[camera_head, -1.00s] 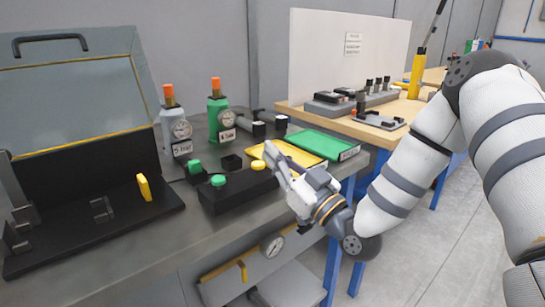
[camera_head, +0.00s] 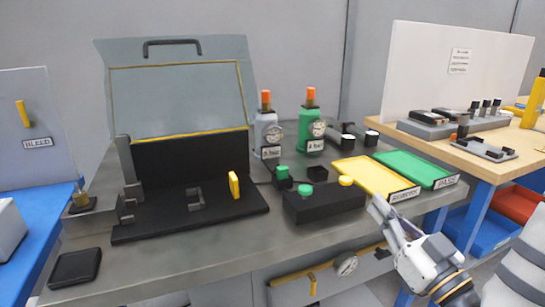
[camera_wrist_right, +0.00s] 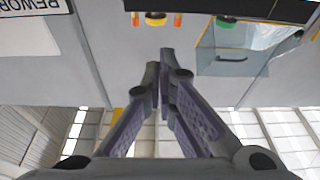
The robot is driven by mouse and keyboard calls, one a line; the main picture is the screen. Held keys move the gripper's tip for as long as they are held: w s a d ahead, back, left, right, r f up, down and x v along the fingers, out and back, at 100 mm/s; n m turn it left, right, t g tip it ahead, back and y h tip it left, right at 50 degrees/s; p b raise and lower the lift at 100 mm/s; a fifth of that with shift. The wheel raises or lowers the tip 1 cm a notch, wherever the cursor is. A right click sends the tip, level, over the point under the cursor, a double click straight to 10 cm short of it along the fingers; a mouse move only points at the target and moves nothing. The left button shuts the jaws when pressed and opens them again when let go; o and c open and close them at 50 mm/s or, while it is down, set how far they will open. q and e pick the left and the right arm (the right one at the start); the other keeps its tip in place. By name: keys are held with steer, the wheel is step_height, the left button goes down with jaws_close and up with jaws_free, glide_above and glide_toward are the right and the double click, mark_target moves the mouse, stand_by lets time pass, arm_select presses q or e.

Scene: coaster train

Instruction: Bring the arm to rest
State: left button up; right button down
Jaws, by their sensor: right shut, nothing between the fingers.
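My right gripper (camera_head: 380,207) is in the lower right of the head view, in front of the bench's front edge, with its fingers pointing up and left. It is shut and empty. Its fingertips appear close to the yellow tray's front corner and the black button box; I cannot tell the exact gap. The right wrist view shows its two fingers (camera_wrist_right: 160,72) together at the tips, with nothing between them. Part of my white right arm shows at the lower right of the head view. My left gripper is not in view.
The grey bench (camera_head: 215,262) holds an open-lidded black fixture (camera_head: 150,222), a black button box (camera_head: 325,203), two gauge-topped bottles, a yellow tray (camera_head: 372,176) and a green tray (camera_head: 415,168). A wooden table (camera_head: 520,140) stands at right. A blue bench (camera_head: 40,225) is at left.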

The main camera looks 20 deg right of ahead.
steer(key=s+a+f+g, duration=0.3)
steer(key=s+f+g, duration=0.1)
steer(key=f, duration=0.5)
steer(key=s+a+f+g, duration=0.3)
steer(key=s+f+g, duration=0.15)
steer(key=f, duration=0.35)
steer(key=s+a+f+g, duration=0.3)
steer(key=f+g, duration=0.2)
steer(key=f, duration=0.4)
steer(key=s+f+g, duration=0.2)
steer(key=s+g, duration=0.1)
steer(key=s, duration=0.5)
steer(key=s+f+m+g+h, duration=0.1)
steer(key=s+f+g, duration=0.1)
steer(key=s, duration=0.6)
steer(key=s+a+f+g+h+p, duration=0.1)
steer(key=s+g, duration=0.3)
steer(key=s, duration=0.4)
steer(key=shift+s+f+m+g, duration=0.15)
steer(key=shift+f+m+g, duration=0.25)
steer(key=shift+f, duration=0.15)
